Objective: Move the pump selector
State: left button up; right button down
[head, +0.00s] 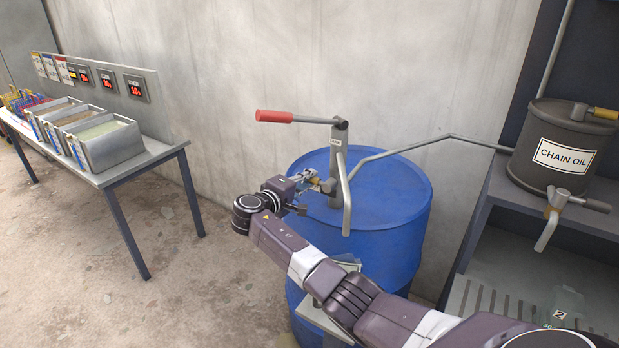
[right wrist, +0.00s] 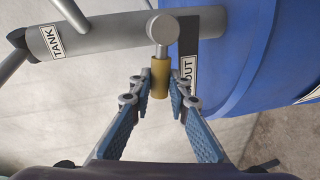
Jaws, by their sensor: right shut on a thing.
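The pump selector (right wrist: 160,78) is a short lever with a brass-coloured grip and a grey round pivot, in the middle of the right wrist view. It lies beside the "OUT" label (right wrist: 190,72); the "TANK" label (right wrist: 57,42) is on the grey pipe to the left. My right gripper (right wrist: 160,90) is shut on the brass grip, one blue-padded finger on each side. In the head view my right gripper (head: 316,183) is at the base of the hand pump (head: 337,160), partly hiding the selector. My left gripper is not in view.
The pump stands on a blue drum (head: 385,200), its red-ended handle (head: 274,116) pointing left. A chain oil can (head: 555,135) stands on a shelf at the right. A table (head: 160,156) with metal trays stands at the left. The floor between table and drum is clear.

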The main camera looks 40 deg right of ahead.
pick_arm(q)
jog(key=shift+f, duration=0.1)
pick_arm(e)
jog(key=shift+w+a+f+n, duration=0.15)
jog(key=shift+f+n, duration=0.3)
jog(key=shift+n, duration=0.25)
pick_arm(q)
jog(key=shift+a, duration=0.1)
pick_arm(e)
jog(key=c, duration=1.8)
grip_release()
jog(key=v, duration=1.2)
jog(key=shift+w+a, duration=0.1)
jog(key=shift+f+g, duration=0.1)
jog(key=shift+g, duration=0.2)
